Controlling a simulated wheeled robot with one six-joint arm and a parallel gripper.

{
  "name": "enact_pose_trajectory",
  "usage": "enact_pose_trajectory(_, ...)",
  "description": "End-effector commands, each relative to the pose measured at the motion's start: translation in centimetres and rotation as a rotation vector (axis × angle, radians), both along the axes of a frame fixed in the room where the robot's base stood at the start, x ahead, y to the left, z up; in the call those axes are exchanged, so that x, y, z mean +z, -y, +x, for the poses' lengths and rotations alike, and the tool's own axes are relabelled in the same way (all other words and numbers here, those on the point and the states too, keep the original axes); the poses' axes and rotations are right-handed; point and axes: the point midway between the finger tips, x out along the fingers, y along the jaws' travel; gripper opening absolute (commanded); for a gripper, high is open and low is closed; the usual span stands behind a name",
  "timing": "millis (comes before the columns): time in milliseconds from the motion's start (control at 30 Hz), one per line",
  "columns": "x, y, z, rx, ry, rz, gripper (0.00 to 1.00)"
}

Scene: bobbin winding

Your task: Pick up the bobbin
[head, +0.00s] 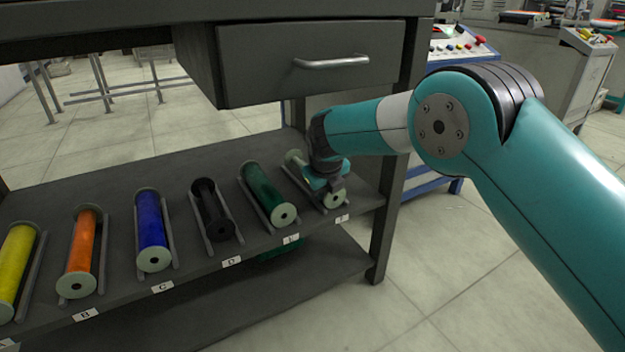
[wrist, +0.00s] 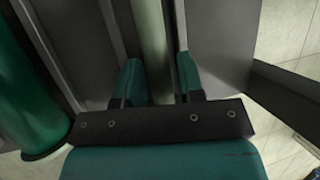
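A pale grey-green bobbin (head: 336,200) lies in the rightmost holder on the dark shelf, partly hidden by my gripper in the head view. My gripper (head: 325,190) is down over it. In the wrist view my gripper (wrist: 160,72) has its two teal fingers apart, one on each side of the pale bobbin (wrist: 152,35). The right finger stands a little clear of it. Whether the left finger touches it I cannot tell. The fingertips' depth is hard to judge.
A green bobbin (head: 263,190) lies just left, with black (head: 211,208), blue (head: 152,228), orange (head: 82,250) and yellow (head: 15,265) bobbins further along. A drawer (head: 310,62) hangs above the shelf. A table leg (head: 390,200) stands close on the right.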

Motion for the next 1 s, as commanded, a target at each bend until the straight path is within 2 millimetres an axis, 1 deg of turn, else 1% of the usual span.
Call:
enact_pose_trajectory(67,0.1,0.0,0.0,0.0,0.0,0.0,0.35)
enact_pose_trajectory(167,0.1,0.0,0.0,0.0,0.0,0.0,0.15)
enact_pose_trajectory(200,0.1,0.0,0.0,0.0,0.0,0.0,0.05)
enact_pose_trajectory(233,0.1,0.0,0.0,0.0,0.0,0.0,0.0)
enact_pose_trajectory(567,0.2,0.0,0.0,0.0,0.001,0.001,0.0)
enact_pose_trajectory(767,0.9,0.2,0.1,-0.002,0.001,0.0,0.0)
enact_pose_trajectory(933,2.0,0.4,0.1,-0.006,0.002,0.001,0.0)
enact_pose_trajectory(1000,1.7,0.4,-0.1,-0.002,0.001,0.0,0.0)
